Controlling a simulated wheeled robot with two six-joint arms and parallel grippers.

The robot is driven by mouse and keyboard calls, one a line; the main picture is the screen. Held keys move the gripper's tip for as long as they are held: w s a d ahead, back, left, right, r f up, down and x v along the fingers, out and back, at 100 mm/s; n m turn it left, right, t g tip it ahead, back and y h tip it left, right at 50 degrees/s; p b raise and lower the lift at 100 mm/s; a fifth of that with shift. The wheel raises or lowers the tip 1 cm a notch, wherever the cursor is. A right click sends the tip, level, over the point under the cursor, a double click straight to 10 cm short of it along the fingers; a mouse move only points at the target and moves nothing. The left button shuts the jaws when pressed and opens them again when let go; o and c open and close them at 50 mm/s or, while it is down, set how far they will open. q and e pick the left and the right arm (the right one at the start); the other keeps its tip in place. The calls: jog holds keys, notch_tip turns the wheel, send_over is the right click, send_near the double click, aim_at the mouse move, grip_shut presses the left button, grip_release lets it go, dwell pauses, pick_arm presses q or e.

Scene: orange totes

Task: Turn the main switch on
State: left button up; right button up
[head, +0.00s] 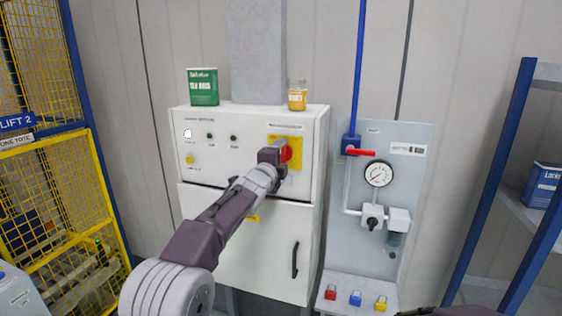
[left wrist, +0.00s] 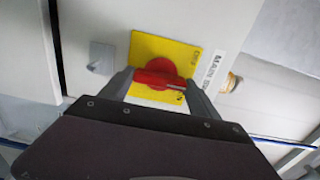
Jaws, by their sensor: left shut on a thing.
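The main switch is a red rotary knob (head: 286,153) on a yellow plate (head: 295,159) at the upper right of the white cabinet's front. In the left wrist view the red knob (left wrist: 160,73) sits on its yellow plate (left wrist: 150,50), with a label reading "MAIN SW" beside it. My left gripper (head: 278,155) reaches the knob. In the left wrist view its two fingers (left wrist: 160,85) are shut on the knob's handle bar. The gripper hides part of the knob and plate in the head view. A small part of my right arm (head: 460,312) shows at the bottom edge; its gripper is not visible.
The white cabinet (head: 240,235) has a green tea box (head: 203,87) and a small yellow-labelled jar (head: 297,97) on top. A gauge panel (head: 415,150) with a red-handled valve (head: 360,152) stands close on the right. A yellow mesh cage (head: 50,190) stands left.

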pick_arm(q)
jog(key=shift+f, duration=0.3)
jog(key=o, duration=1)
jog(key=shift+c, duration=0.2)
jog(key=o, duration=0.4)
jog(key=shift+s+d+r, duration=0.1)
jog(key=shift+s+r, duration=0.05)
jog(key=shift+r, duration=0.05)
jog(key=s+b, duration=0.1)
jog(key=s+a+b, duration=0.1)
jog(key=shift+f+b, duration=0.3)
jog(key=shift+b, duration=0.05)
jog(key=b+v, duration=0.1)
jog(key=v, duration=0.3)
jog(key=b+v, duration=0.1)
jog(key=v, duration=0.1)
jog(key=shift+s+r+b, duration=0.3)
jog(key=shift+s+b, duration=0.05)
jog(key=shift+s, duration=0.1)
